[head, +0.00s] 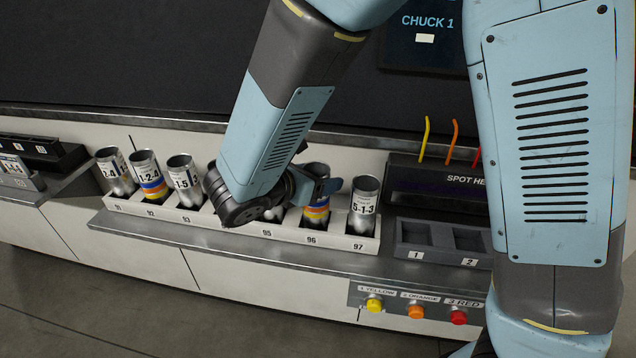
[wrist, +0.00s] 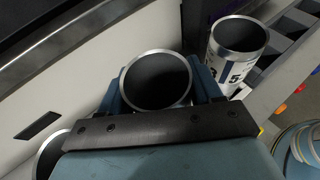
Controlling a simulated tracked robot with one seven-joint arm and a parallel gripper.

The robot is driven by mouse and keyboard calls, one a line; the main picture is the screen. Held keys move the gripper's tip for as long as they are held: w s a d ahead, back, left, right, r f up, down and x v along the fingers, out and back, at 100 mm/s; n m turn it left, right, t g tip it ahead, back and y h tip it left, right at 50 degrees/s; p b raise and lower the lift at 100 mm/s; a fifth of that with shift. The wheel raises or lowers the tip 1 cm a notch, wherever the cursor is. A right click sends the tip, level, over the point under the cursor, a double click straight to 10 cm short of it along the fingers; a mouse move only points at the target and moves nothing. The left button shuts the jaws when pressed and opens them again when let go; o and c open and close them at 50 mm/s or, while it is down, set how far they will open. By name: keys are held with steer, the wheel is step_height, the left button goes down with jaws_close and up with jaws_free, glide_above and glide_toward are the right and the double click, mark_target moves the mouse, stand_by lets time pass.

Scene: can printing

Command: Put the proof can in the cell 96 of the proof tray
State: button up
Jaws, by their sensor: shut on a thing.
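My gripper (head: 326,188) is shut on a can with yellow, orange and blue bands (head: 316,212) at cell 96 of the white proof tray (head: 335,243). The can is upright, and its lower part is inside the cell. Its rim looks slightly higher than its neighbours'; I cannot tell whether its base rests on the floor. My wrist covers part of it and most of cells 94 and 95. In the wrist view the held can's open dark mouth (wrist: 157,80) sits between the two fingers.
Cell 97 holds a can marked 5-1-3 (head: 363,208), close right of my gripper. More cans stand in cells 91, 92 (head: 150,178) and 93 (head: 185,180). A can is partly visible at 95.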

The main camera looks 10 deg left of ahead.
steer(key=shift+f, duration=0.9)
steer(key=o, duration=1.3)
steer(key=shift+c, duration=0.2)
steer(key=v, duration=1.2)
